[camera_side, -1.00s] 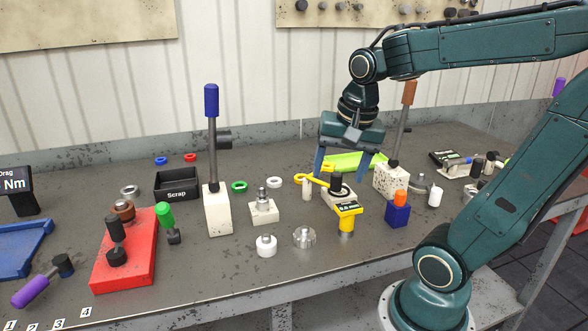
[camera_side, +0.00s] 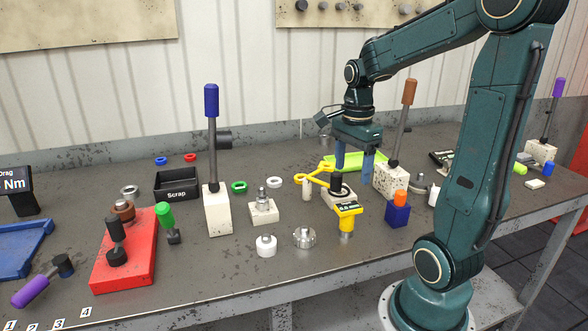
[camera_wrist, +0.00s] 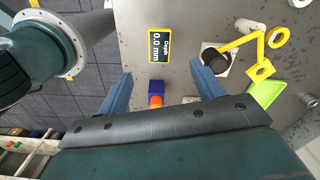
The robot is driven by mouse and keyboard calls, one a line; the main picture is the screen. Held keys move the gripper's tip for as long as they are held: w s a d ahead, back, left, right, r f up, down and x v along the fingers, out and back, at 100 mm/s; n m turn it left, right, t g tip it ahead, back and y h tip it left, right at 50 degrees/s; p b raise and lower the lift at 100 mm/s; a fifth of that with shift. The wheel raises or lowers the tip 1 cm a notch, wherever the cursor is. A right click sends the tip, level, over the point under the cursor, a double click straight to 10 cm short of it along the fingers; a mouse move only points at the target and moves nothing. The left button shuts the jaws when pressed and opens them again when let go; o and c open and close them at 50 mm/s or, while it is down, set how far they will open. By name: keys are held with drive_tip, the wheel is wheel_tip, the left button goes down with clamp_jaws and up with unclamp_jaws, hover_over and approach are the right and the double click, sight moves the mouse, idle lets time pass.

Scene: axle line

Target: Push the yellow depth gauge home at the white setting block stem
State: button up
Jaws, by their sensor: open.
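The yellow depth gauge (camera_side: 347,208) stands upright with its dark display facing up, just in front of a white block (camera_side: 331,198) with a black knob. In the wrist view the gauge display (camera_wrist: 158,47) reads 0.0 mm, apart from the white block (camera_wrist: 229,68). Another white block with a metal stem (camera_side: 263,207) stands to the left; I cannot tell which is the setting block. My gripper (camera_side: 354,174) is open and empty, above and behind the gauge. In the wrist view the gauge lies beyond my open fingers (camera_wrist: 162,80).
A yellow hooked arm (camera_side: 315,176) reaches beside the black knob. A blue block with an orange top (camera_side: 397,213) stands right of the gauge. A green tray (camera_side: 356,161) and a speckled block with a lever (camera_side: 391,180) are near my fingers. Loose metal parts lie in front.

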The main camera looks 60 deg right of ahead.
sight(348, 206)
drive_tip(key=shift+f, duration=3.95)
drive_tip(key=shift+f, duration=0.1)
drive_tip(key=shift+a+f, duration=0.1)
drive_tip(key=shift+f, duration=2.4)
drive_tip(key=shift+c, duration=0.5)
drive_tip(key=c, duration=1.2)
drive_tip(key=shift+r, duration=0.15)
wheel_tip(348, 206, up, 20)
drive_tip(key=shift+w, duration=0.1)
